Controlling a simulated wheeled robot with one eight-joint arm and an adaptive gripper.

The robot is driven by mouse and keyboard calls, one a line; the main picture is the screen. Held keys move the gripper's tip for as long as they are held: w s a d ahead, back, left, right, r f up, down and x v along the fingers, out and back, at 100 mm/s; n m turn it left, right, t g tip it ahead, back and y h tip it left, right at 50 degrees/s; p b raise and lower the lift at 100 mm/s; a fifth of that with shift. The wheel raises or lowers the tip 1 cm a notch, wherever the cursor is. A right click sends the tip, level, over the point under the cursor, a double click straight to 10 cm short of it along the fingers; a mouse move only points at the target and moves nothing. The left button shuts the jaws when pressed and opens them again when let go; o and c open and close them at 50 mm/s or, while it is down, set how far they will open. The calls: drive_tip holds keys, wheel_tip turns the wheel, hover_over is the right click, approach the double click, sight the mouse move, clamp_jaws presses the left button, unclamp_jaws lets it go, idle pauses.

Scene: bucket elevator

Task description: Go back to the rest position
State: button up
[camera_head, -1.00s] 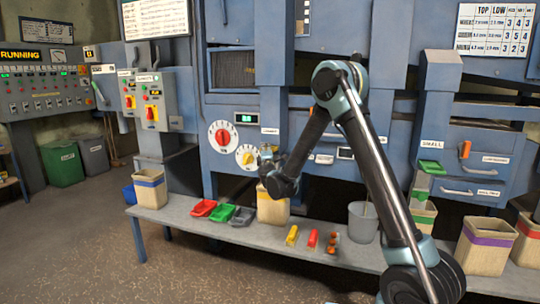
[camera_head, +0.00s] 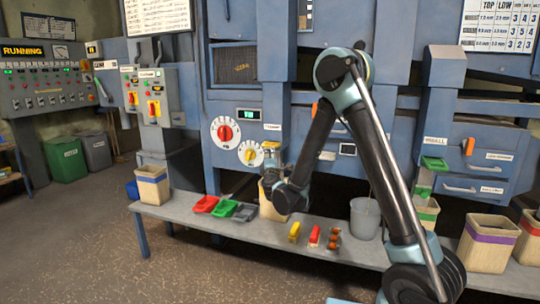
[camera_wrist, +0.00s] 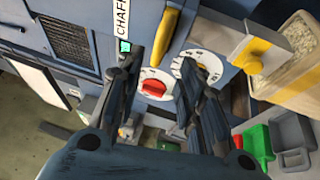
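My gripper (camera_head: 269,158) hangs in front of the blue machine's panel (camera_head: 185,215), just right of the yellow dial (camera_head: 250,153) and above a tan bucket (camera_head: 268,208). In the wrist view, its two dark fingers (camera_wrist: 158,65) are spread apart with nothing seen between them. A yellow handle (camera_wrist: 166,38) near the CHAFF label shows beyond the fingertips; whether they touch it cannot be told. The red dial (camera_wrist: 153,87) shows behind the gap. My arm rises to a bent elbow and covers part of the machine.
The grey bench (camera_head: 180,210) holds red, green and grey scoops (camera_head: 223,208), several small yellow, red and brown items, and a grey pail (camera_head: 364,218). More tan buckets (camera_head: 486,242) stand at the right. Open floor lies at the front left (camera_head: 80,245).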

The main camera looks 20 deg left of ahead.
drive_tip(key=shift+v, duration=0.85)
drive_tip(key=shift+d, duration=0.15)
